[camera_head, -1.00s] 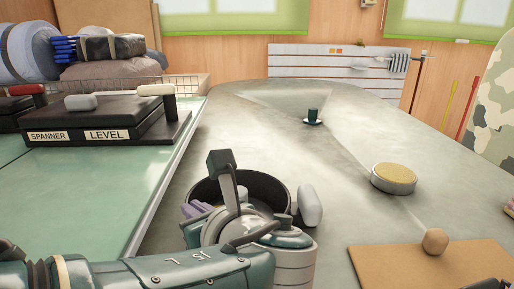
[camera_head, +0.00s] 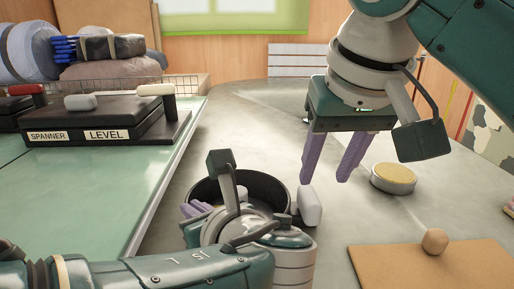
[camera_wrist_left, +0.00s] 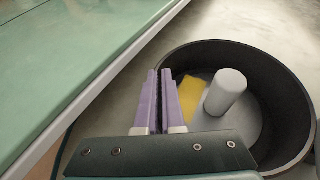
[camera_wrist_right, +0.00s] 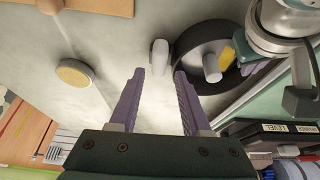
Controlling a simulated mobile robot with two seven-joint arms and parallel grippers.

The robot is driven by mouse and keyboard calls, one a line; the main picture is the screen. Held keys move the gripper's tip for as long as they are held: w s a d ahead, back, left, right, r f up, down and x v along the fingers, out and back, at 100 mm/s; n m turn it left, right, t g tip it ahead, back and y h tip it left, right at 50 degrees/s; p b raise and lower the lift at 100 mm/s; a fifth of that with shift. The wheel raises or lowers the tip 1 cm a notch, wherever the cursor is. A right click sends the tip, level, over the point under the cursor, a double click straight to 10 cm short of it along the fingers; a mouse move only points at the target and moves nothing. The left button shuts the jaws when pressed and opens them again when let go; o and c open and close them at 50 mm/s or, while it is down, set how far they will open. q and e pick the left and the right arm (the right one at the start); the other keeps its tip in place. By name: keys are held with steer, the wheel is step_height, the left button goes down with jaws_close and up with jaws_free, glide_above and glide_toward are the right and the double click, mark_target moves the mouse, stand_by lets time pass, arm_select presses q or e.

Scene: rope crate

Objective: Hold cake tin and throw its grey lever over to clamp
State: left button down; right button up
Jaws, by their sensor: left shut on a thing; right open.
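The cake tin (camera_head: 268,186) is a dark, round, open tin on the grey bench, partly hidden behind my left arm in the head view. It also shows in the left wrist view (camera_wrist_left: 292,98) and right wrist view (camera_wrist_right: 193,48). My left gripper (camera_wrist_left: 159,72) is shut on the tin's left wall. The grey lever (camera_head: 310,205) shows as a pale rounded handle at the tin's right, outside the rim; it also shows in the right wrist view (camera_wrist_right: 160,56). My right gripper (camera_head: 324,178) is open and empty, fingers pointing down, above and right of the tin, apart from the lever.
Inside the tin are a grey cylinder (camera_wrist_left: 226,90) and a yellow patch (camera_wrist_left: 190,98). A round tin with a yellowish top (camera_head: 393,177) stands to the right. A brown board (camera_head: 400,268) with a wooden ball (camera_head: 435,241) lies front right. Labelled black boxes (camera_head: 95,125) stand left.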

mark_target(313, 201)
steer(key=x, duration=0.9)
steer(key=shift+f, duration=0.1)
jaws_close()
